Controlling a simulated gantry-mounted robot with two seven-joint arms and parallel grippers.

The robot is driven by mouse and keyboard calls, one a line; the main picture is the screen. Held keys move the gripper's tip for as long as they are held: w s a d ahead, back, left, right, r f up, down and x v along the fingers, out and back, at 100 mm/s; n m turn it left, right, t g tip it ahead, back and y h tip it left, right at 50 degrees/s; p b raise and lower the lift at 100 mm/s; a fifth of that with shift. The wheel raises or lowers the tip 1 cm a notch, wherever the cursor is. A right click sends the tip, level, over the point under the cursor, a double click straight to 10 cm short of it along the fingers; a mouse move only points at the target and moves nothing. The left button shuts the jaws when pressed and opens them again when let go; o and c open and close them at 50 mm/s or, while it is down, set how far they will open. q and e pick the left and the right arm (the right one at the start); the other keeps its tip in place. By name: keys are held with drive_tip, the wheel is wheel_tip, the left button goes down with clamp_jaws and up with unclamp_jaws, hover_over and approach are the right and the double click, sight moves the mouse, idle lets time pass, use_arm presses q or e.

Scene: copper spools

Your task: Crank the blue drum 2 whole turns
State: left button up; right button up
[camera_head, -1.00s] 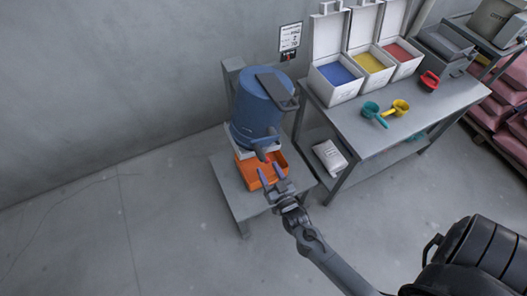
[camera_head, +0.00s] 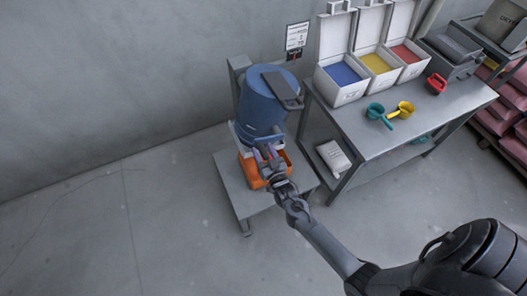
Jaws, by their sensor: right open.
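The blue drum (camera_head: 259,106) stands tilted on a small grey stand (camera_head: 230,183) near the wall. A dark flat piece (camera_head: 282,88) lies across its top right side. An orange tray (camera_head: 249,171) sits at the drum's foot, partly hidden by my gripper. My right gripper (camera_head: 267,157) is open in front of the drum's lower part, over the tray. Its fingers overlap the spot low on the drum where a small projecting part shows; I cannot tell whether they touch it. My left gripper is not in view.
A grey bench (camera_head: 366,142) at the right holds open white boxes of blue, yellow and red material. A teal scoop (camera_head: 377,113), a yellow scoop (camera_head: 402,110) and a red one (camera_head: 436,83) lie on it. A white bag (camera_head: 333,156) rests below. Floor at left is clear.

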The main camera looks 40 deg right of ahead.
clamp_jaws()
idle(0.4)
drive_tip(key=shift+w, duration=0.1)
